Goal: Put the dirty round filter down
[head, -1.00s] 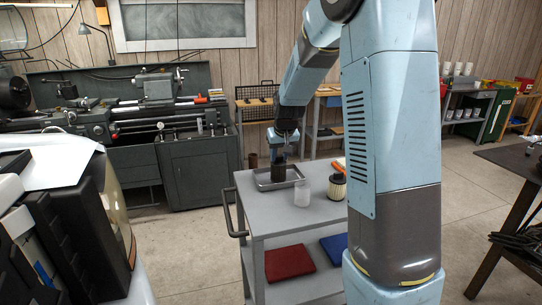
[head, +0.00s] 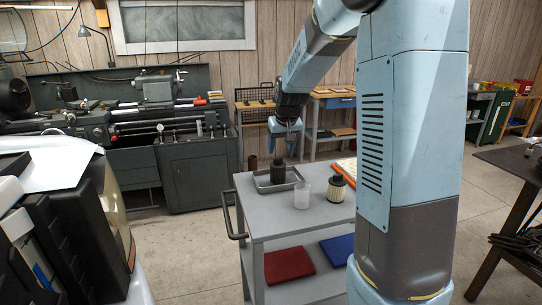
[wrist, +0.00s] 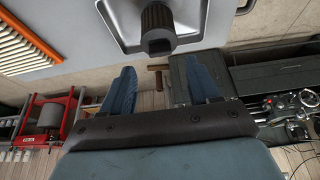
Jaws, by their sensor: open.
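The dirty round filter (head: 278,173), a dark cylinder, stands upright in the shallow metal tray (head: 262,189) on the grey cart. My gripper (head: 284,152) is above it, with its fingers clear of the filter. In the wrist view my gripper (wrist: 160,76) is open, its two blue fingers wide apart with nothing between them. The dark filter (wrist: 158,28) shows beyond the fingertips, inside the tray (wrist: 188,44).
A clear cup (head: 303,193) and a pale round filter with a dark top (head: 337,189) stand on the cart top (head: 275,222) beside the tray. An orange-edged pleated panel (wrist: 26,42) lies near. The cart's front left top is free.

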